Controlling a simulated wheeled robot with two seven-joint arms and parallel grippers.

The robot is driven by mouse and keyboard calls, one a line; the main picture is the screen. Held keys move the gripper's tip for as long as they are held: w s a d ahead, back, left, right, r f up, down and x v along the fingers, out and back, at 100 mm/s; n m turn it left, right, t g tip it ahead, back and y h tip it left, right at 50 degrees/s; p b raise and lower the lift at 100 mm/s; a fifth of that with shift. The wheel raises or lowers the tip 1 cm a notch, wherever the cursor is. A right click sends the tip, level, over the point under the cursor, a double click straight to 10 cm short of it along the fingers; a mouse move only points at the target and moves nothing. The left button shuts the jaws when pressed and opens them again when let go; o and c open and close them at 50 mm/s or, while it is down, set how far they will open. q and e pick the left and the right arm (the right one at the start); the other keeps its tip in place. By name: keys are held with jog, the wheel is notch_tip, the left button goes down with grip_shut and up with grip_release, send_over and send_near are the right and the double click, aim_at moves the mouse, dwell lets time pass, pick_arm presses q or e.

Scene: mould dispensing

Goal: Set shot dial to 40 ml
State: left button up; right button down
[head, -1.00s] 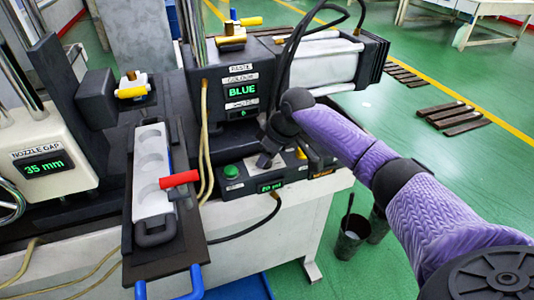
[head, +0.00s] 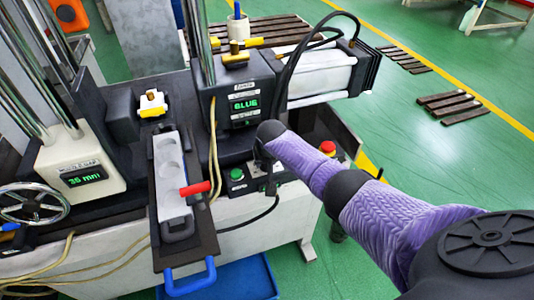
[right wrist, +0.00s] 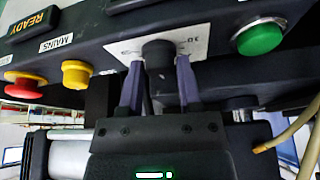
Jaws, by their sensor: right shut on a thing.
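The shot dial is a black round knob (right wrist: 158,55) on a white scale plate (right wrist: 190,42) in the right wrist view. My right gripper (right wrist: 158,80) has its two purple-grey fingers on either side of the knob, shut on it. In the head view my right gripper (head: 268,178) is at the front of the control box (head: 240,190) and hides the dial. The dial's pointer and set value cannot be read. My left gripper is not in view.
A green button (right wrist: 259,38) is beside the dial. A yellow knob (right wrist: 76,74) and a red stop button (right wrist: 26,84) are on the same panel. In the head view a mould tray (head: 170,175) with a red-handled part lies left of the box.

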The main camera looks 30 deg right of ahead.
jog(key=shift+a+m+h, duration=0.15)
jog(key=shift+m+h, duration=0.15)
jog(key=shift+m, duration=0.6)
jog(key=m+h, duration=0.1)
jog(key=m, duration=0.1)
jog(key=shift+f+m+g, duration=0.1)
jog(key=shift+m+g, duration=0.6)
jog(key=shift+m, duration=0.5)
jog(key=shift+w+m+g+h+b, duration=0.1)
jog(key=shift+m+g+h+b, duration=0.25)
jog(key=shift+m+b, duration=0.65)
jog(key=shift+m+g, duration=0.25)
jog(key=shift+m, duration=0.55)
jog(key=shift+b, duration=0.3)
jog(key=shift+m, duration=0.3)
